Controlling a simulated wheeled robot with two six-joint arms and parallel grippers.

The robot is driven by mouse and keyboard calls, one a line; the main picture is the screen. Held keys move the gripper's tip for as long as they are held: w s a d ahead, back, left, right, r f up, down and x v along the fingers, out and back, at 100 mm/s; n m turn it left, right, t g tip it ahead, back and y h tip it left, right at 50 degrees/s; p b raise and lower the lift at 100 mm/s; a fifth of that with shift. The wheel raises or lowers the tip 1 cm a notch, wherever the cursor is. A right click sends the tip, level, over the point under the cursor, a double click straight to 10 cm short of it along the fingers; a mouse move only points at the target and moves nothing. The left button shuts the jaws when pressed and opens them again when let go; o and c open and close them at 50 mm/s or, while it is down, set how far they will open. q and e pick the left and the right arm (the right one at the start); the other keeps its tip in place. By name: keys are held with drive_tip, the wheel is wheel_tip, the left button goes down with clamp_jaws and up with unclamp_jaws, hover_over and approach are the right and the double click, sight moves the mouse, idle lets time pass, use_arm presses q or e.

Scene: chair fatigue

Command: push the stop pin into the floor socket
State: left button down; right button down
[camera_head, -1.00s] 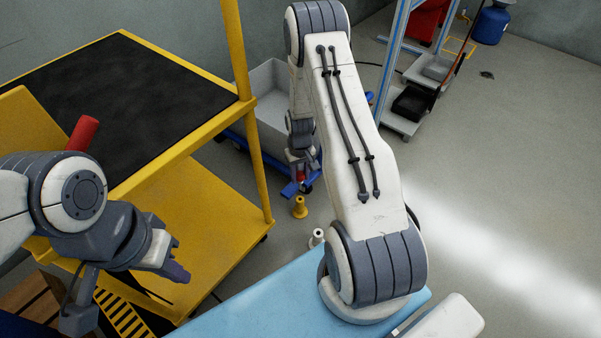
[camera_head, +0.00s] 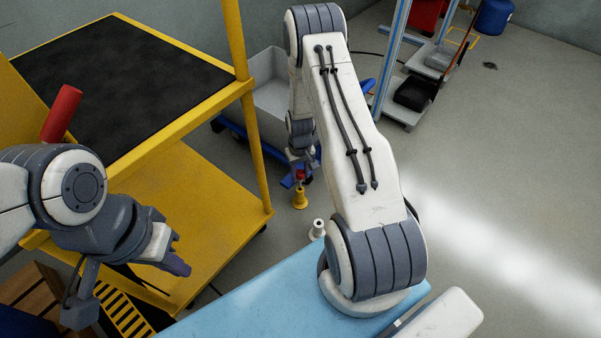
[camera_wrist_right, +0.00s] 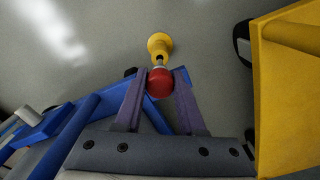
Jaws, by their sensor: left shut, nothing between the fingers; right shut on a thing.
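The stop pin (camera_wrist_right: 159,82) has a round red knob and a pale metal shank. My right gripper (camera_wrist_right: 158,84) is shut on the knob. The yellow floor socket (camera_wrist_right: 158,43) stands just beyond it in the right wrist view, and the shank meets its near end; how deep it sits I cannot tell. In the head view the red knob (camera_head: 300,175) shows right above the socket (camera_head: 300,198), below my right gripper (camera_head: 299,168). My left gripper (camera_head: 176,264) is shut and empty, over the yellow cart's lower shelf at left.
A yellow cart (camera_head: 205,205) with a black top stands left of the socket, its post close by. A grey bin on a blue dolly (camera_head: 234,130) is behind my right arm. A light blue surface (camera_head: 255,298) lies in front. Open floor (camera_head: 500,180) spreads to the right.

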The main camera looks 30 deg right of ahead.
sight(300, 187)
drive_tip(key=shift+p, duration=0.8)
idle(1.1)
drive_tip(key=shift+f+b, duration=1.7)
drive_tip(key=shift+f, duration=1)
drive_tip(key=shift+c, duration=2.1)
unclamp_jaws()
drive_tip(key=shift+r, duration=0.1)
wheel_tip(300, 187, up, 10)
drive_tip(key=p, duration=0.6)
drive_tip(key=shift+f, duration=0.25)
drive_tip(key=shift+r, duration=0.4)
